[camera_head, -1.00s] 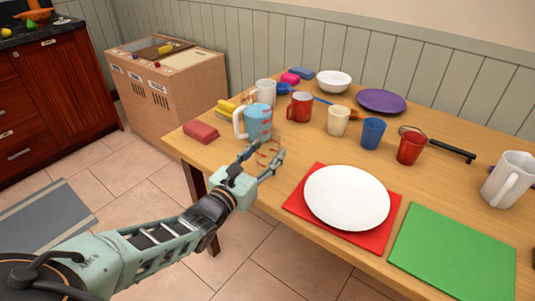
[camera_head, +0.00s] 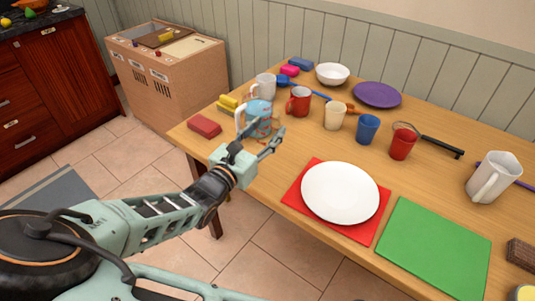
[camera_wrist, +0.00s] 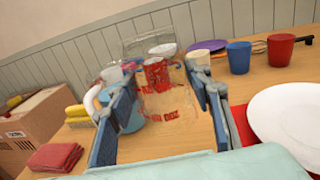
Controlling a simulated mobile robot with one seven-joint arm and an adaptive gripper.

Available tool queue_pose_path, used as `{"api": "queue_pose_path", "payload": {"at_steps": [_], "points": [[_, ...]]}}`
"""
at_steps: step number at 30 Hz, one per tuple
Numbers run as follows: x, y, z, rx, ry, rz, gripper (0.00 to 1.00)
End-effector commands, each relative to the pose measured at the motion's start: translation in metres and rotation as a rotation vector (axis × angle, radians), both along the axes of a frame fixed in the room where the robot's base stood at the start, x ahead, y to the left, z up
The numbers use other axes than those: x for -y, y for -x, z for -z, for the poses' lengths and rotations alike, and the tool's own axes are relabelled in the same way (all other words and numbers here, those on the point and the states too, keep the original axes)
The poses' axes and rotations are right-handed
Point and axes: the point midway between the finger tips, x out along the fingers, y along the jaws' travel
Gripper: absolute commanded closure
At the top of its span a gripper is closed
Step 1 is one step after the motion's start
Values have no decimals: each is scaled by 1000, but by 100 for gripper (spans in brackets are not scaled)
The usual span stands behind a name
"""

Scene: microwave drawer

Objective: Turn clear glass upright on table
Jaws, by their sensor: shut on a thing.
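In the head view my gripper (camera_head: 257,148) is at the table's near left edge, in front of the light-blue cup (camera_head: 258,117). There the glass is faint and mostly hidden by the fingers and the cup behind. I cannot tell from these views whether its base touches the table (camera_head: 262,181).
A white plate (camera_head: 340,192) on a red mat is to the right. Behind stand a red mug (camera_head: 299,101), a cream cup (camera_head: 335,116) and a blue cup (camera_head: 367,129). Bare table lies between gripper and plate.

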Motion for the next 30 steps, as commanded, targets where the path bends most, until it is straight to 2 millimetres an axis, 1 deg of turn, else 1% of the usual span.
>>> {"api": "queue_pose_path", "payload": {"at_steps": [5,15,18,28,30], "points": [[0,0,1,18,-28,1,75],[1,0,3,214,-366,2,75],[0,0,2,254,-431,1,75],[0,0,0,270,-456,0,75],[0,0,2,286,-485,0,75]]}}
